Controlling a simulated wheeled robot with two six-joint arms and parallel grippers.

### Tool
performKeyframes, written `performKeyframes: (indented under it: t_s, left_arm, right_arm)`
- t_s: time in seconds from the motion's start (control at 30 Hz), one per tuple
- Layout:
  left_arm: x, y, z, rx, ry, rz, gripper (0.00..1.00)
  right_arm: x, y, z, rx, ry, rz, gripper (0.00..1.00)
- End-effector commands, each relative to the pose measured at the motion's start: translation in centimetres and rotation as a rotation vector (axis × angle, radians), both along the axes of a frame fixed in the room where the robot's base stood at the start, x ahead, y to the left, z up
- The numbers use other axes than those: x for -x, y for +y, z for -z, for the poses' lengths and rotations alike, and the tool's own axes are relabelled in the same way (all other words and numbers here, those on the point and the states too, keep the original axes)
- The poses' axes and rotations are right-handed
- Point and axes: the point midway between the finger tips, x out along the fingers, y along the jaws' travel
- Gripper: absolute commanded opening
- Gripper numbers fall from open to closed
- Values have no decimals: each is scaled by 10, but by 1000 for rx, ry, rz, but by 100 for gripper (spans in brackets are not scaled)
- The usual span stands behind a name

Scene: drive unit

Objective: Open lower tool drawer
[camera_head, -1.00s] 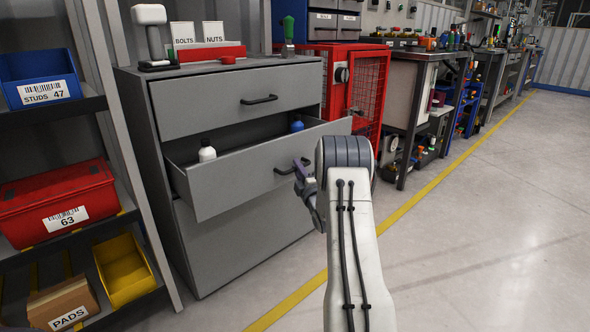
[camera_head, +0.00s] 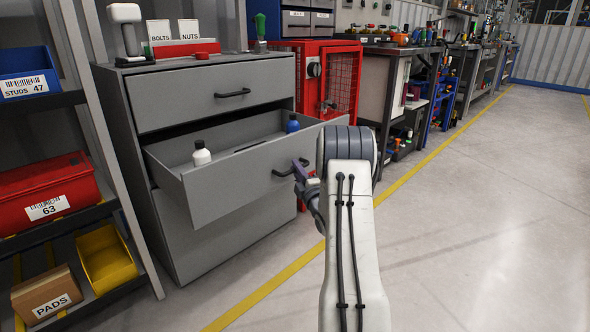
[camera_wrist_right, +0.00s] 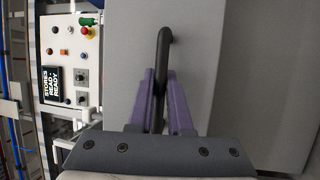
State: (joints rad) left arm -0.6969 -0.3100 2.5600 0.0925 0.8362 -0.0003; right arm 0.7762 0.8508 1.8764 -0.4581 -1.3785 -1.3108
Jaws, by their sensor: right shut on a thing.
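The grey drawer cabinet (camera_head: 215,75) stands at the left centre. Its middle drawer (camera_head: 245,176) is pulled well out. My right gripper (camera_head: 303,178) is at that drawer's black handle (camera_head: 283,170), partly hidden by my arm. In the right wrist view, the purple fingers (camera_wrist_right: 163,98) are shut on the dark handle bar (camera_wrist_right: 163,55). The top drawer (camera_head: 205,97) is closed, and the bottom front (camera_head: 222,235) looks closed too. My left gripper is not in view.
A shelf rack with a blue bin (camera_head: 25,75), a red bin (camera_head: 45,192), a yellow bin (camera_head: 106,259) and a box (camera_head: 47,296) stands at the left. A red mesh cabinet (camera_head: 330,85) is behind. The floor (camera_head: 470,220) at the right is clear.

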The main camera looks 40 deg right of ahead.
Motion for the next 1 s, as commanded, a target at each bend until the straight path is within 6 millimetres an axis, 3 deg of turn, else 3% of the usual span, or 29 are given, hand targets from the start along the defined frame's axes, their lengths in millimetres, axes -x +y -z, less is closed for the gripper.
performKeyframes:
  t_s: [0.37,0.4,0.47,0.5,0.83,1.0]
  left_arm:
    - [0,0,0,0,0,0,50]
    - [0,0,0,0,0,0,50]
    - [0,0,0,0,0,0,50]
    - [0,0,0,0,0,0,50]
    - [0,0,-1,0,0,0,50]
    - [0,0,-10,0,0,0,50]
  right_arm:
    - [2,-2,1,-3,3,5,0]
    - [2,-2,1,-3,3,5,21]
    - [2,-2,1,-3,3,5,44]
    - [2,-2,1,-2,3,6,47]
    - [4,-1,0,-1,1,4,47]
    - [24,5,3,-4,5,5,47]
